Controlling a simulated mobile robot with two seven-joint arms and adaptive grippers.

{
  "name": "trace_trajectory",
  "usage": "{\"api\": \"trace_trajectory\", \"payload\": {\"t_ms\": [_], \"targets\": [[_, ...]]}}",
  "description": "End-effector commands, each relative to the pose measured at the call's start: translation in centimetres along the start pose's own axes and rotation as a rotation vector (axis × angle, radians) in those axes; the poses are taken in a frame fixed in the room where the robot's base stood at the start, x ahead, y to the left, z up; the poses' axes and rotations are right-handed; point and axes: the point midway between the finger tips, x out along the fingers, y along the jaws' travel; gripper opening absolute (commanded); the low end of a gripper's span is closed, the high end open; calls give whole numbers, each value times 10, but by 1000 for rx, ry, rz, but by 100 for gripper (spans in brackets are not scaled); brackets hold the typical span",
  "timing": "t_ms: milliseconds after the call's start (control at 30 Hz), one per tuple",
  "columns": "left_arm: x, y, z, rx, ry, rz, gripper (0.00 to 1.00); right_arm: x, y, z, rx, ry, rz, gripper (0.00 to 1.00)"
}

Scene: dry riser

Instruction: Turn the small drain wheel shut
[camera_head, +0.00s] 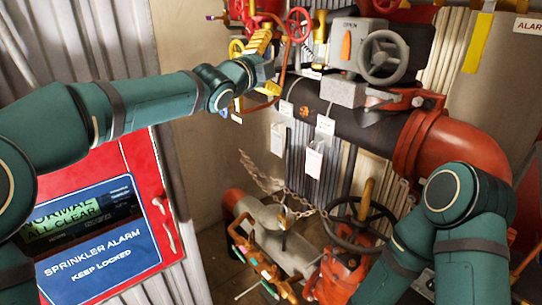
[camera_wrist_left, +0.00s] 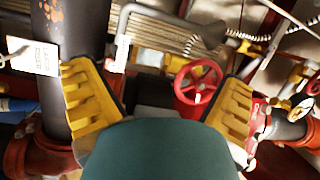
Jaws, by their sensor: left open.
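A small red handwheel (camera_head: 299,24) stands at the top of the head view, on red pipework. A red wheel with spokes also shows in the left wrist view (camera_wrist_left: 199,82), beyond and between the yellow fingers, nearer the right one. My left gripper (camera_head: 258,42) is open and empty, just left of the wheel in the head view. Its two fingers (camera_wrist_left: 160,80) are spread wide in the wrist view, and I see no contact with the wheel. My right arm shows at the lower right, but its gripper is out of view.
A grey handwheel (camera_head: 382,57) sits on a gearbox on the dark pipe (camera_head: 350,122). Paper tags (camera_head: 314,160) hang below it. A black handwheel (camera_head: 351,240) and a chain (camera_head: 270,183) are lower down. A red alarm cabinet (camera_head: 145,170) stands at the left.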

Motion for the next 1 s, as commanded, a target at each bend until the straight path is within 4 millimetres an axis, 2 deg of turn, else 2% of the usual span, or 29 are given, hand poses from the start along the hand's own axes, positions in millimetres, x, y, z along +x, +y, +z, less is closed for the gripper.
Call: {"api": "trace_trajectory", "payload": {"t_ms": [67, 400, 1000], "targets": [[2, 10, -8, -54, 6, 22, 97, 0, 0, 0, 0, 0, 0, 47], [3, 72, -4, -250, -15, 120, 97, 2, 1, 0, 0, 0, 0, 47], [-12, 176, 22, -513, -101, 258, 97, 6, 2, 1, 0, 0, 0, 47]]}}
